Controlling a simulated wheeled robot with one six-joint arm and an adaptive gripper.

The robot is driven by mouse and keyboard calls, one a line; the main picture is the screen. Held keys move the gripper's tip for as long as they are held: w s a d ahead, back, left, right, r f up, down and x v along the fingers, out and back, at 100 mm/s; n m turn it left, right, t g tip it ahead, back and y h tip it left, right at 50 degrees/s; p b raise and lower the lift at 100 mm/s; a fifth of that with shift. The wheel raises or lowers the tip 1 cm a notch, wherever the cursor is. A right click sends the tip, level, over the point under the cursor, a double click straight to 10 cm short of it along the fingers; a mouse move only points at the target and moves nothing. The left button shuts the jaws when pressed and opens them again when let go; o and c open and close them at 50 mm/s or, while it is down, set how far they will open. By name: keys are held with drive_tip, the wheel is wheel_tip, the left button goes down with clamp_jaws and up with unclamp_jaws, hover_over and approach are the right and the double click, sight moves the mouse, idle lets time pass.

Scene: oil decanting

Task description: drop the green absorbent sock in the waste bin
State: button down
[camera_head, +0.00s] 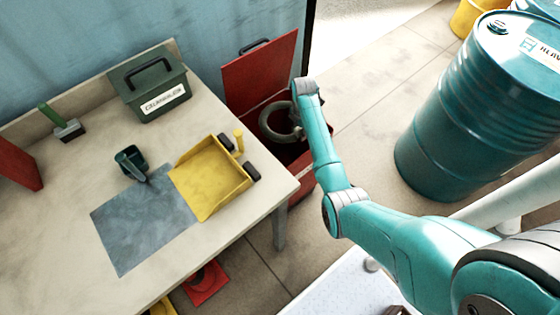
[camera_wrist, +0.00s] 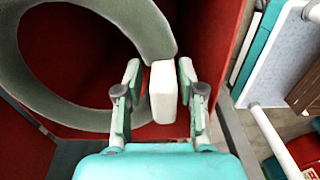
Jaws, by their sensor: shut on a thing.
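The absorbent sock (camera_head: 264,124) is a dull grey-green ring at the mouth of the red waste bin (camera_head: 260,78), whose lid stands open. In the wrist view the sock (camera_wrist: 150,30) curves across the upper left, against the bin's red inside (camera_wrist: 75,70). My gripper (camera_wrist: 160,78) is shut on the sock by a pale block (camera_wrist: 162,95) at the ring's edge, between the two fingers. The ring hangs over the bin's opening; how deep it sits is hard to tell. In the head view my wrist hides the fingers.
The bench left of the bin holds a yellow dustpan-like tray (camera_head: 212,178), a dark green box (camera_head: 150,85), a scoop (camera_head: 130,160), a grey pad (camera_head: 140,225) and a brush (camera_head: 66,128). A teal drum (camera_head: 460,110) stands at right, with free floor between it and the bin.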

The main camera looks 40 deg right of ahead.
drive_tip(key=shift+f, duration=0.1)
drive_tip(key=c, duration=0.6)
unclamp_jaws()
wheel_tip(320, 180, up, 12)
idle(0.5)
